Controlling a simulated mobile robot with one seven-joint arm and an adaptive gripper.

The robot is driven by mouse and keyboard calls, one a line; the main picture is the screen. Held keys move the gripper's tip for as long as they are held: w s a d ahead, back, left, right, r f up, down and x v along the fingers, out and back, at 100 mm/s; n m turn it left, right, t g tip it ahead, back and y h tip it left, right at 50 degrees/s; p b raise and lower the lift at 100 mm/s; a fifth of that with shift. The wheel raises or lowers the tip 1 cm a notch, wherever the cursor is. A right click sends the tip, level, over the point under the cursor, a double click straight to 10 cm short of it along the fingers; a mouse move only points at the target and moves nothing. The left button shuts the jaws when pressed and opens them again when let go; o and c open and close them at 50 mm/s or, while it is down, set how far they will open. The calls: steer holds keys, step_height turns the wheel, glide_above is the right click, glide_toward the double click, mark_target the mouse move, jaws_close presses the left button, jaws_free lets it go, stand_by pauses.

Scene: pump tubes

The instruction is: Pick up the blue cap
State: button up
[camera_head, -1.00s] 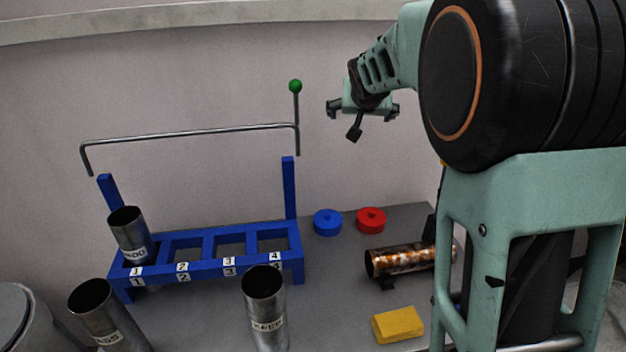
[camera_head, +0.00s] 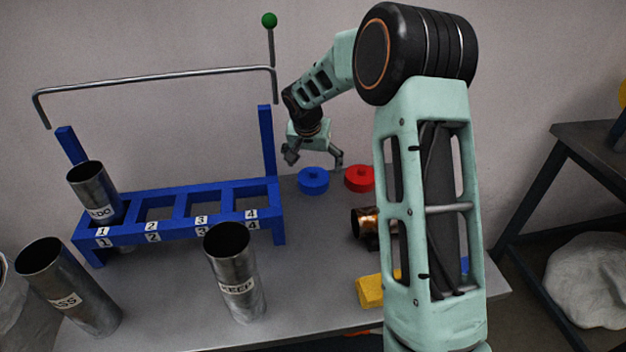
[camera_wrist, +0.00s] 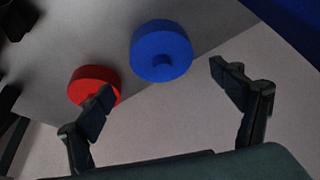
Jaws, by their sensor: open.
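The blue cap (camera_head: 313,181) is a flat round disc with a small knob, lying on the grey table near its back edge, right of the blue rack. In the wrist view the blue cap (camera_wrist: 161,50) lies beyond the fingertips, between their lines. The red cap (camera_head: 360,178) is close to its right in the head view; in the wrist view the red cap (camera_wrist: 94,86) is partly hidden by one finger. My gripper (camera_head: 314,162) is open and empty, just above and behind the blue cap in the head view; its spread fingers (camera_wrist: 162,85) show in the wrist view.
The blue rack (camera_head: 180,191) has numbered slots, with a metal tube (camera_head: 92,190) in slot 1. A tube marked KEEP (camera_head: 235,275) and another tube (camera_head: 68,288) stand in front. A rusty tube (camera_head: 366,222) and yellow block (camera_head: 369,291) lie right, partly behind my arm.

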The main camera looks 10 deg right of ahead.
mark_target(313, 172)
steer(key=x, duration=0.5)
steer(key=shift+a+f+b, duration=0.1)
steer(key=shift+a+b, duration=0.2)
steer(key=shift+b, duration=0.1)
steer(key=c, duration=1)
